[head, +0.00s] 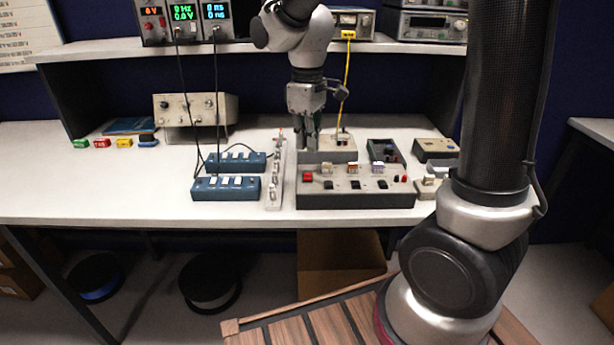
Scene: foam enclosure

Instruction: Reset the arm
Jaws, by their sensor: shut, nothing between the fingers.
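My gripper (308,140) points down over the white workbench, in the middle of the head view. Its fingers are together with nothing visible between them. It hangs just behind the grey control panel (330,200), in front of or above a beige box (340,152) with a yellow cable. I cannot tell whether the fingertips touch anything. My arm reaches up from the right side and comes down to the gripper from the top of the view; part of it is out of frame.
Two blue switch boxes (225,188) and a light strip (276,175) stand left of the panel. A beige instrument (195,108) stands at the back left. A shelf (400,47) with meters runs behind. The bench's left front (100,190) is clear.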

